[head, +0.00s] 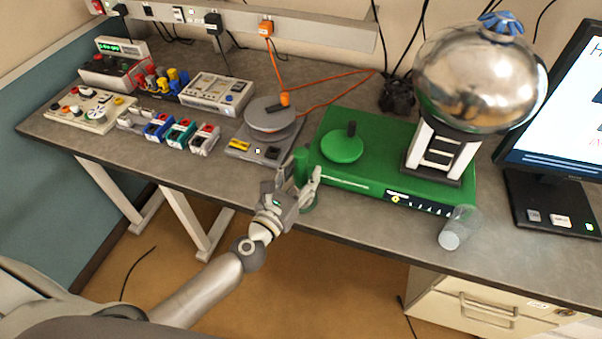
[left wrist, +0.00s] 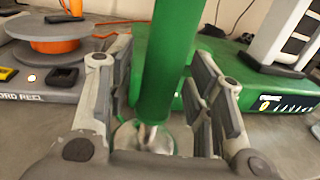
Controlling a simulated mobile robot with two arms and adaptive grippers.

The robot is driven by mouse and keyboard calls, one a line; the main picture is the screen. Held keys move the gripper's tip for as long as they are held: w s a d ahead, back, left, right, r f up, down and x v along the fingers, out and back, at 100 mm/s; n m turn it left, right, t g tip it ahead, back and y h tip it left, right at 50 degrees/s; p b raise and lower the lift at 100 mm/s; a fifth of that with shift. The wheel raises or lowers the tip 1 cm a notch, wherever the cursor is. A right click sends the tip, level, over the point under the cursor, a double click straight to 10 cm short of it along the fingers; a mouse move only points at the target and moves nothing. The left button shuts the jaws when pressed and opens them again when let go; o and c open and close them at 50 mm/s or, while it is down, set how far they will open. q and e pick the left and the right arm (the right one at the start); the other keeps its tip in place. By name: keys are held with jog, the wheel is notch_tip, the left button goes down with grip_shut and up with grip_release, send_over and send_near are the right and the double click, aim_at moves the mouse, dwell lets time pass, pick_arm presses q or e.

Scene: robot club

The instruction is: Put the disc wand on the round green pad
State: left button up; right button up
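The disc wand, with a thick green handle (head: 301,165) and what looks like a shiny round disc at its foot, stands upright near the table's front edge. In the left wrist view its handle (left wrist: 170,70) rises between the fingers, with the shiny disc (left wrist: 145,137) below. My left gripper (head: 298,188) is around the handle; its fingers (left wrist: 165,95) are apart, with small gaps seeming to show on both sides. The round green pad (head: 341,147) lies on the green box to the wand's right, with a dark upright peg on it. My right gripper is not in view.
The green box (head: 350,183) also bears a silver globe (head: 475,77) on white posts. A clear cup (head: 456,228) is by the front edge, and a monitor (head: 560,130) at right. A grey reel device (head: 270,115) and several small modules stand left.

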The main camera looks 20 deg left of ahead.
pick_arm(q)
jog(key=shift+r, duration=0.2)
jog(key=shift+s+f, duration=0.15)
jog(key=shift+s, duration=0.1)
jog(key=s+a+b, duration=0.2)
jog(key=s+b, duration=0.2)
jog(key=s, duration=0.7)
jog(key=shift+s, duration=0.15)
jog(key=shift+a, duration=0.1)
